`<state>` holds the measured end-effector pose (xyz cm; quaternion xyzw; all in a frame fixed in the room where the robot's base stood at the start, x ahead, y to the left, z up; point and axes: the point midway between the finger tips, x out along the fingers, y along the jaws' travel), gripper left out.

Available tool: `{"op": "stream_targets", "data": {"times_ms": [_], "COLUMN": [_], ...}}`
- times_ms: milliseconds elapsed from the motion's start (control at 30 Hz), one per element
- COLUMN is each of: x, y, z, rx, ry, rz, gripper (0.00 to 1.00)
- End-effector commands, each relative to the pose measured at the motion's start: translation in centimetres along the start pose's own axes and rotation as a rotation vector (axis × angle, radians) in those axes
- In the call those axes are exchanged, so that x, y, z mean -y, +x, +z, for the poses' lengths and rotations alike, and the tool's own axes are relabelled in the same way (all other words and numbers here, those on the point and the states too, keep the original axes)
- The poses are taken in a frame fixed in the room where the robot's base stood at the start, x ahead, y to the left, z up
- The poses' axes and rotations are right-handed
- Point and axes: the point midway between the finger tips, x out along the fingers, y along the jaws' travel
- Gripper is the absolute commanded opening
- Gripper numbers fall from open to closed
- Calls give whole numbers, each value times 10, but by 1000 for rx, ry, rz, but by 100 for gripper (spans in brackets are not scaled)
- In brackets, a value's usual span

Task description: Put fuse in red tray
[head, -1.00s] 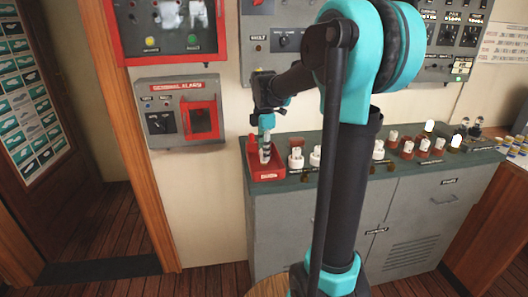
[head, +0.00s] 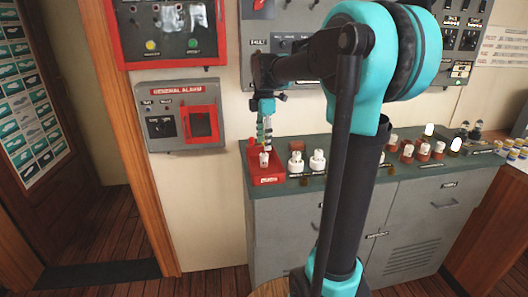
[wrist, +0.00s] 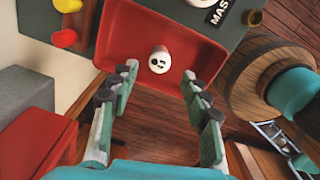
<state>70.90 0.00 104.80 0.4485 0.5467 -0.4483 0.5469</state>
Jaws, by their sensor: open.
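The red tray (head: 266,180) sits at the left end of the counter. It also fills the upper middle of the wrist view (wrist: 118,45). A white fuse (head: 264,159) stands in the tray, and the wrist view shows its round top with dark marks (wrist: 159,60) near the tray's near wall. My gripper (head: 265,146) is above the tray, pointing down. In the wrist view its two fingers (wrist: 160,88) are spread wide with nothing between them, apart from the fuse.
More white fuses (head: 317,161) stand on the counter right of the tray, with red-based ones (head: 423,151) farther right. The alarm box (head: 182,117) and a red-framed panel (head: 168,55) are on the wall behind. Small red and yellow objects (wrist: 65,38) lie beside the tray.

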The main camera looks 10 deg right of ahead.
Motion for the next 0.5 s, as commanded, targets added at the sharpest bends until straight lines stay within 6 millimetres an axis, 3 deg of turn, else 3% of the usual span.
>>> {"op": "stream_targets", "data": {"times_ms": [233,500], "x": [0,0], "y": [-42,-57], "z": [0,0], "rx": [0,0], "ry": [0,0], "rz": [0,0], "gripper": [47,47]}}
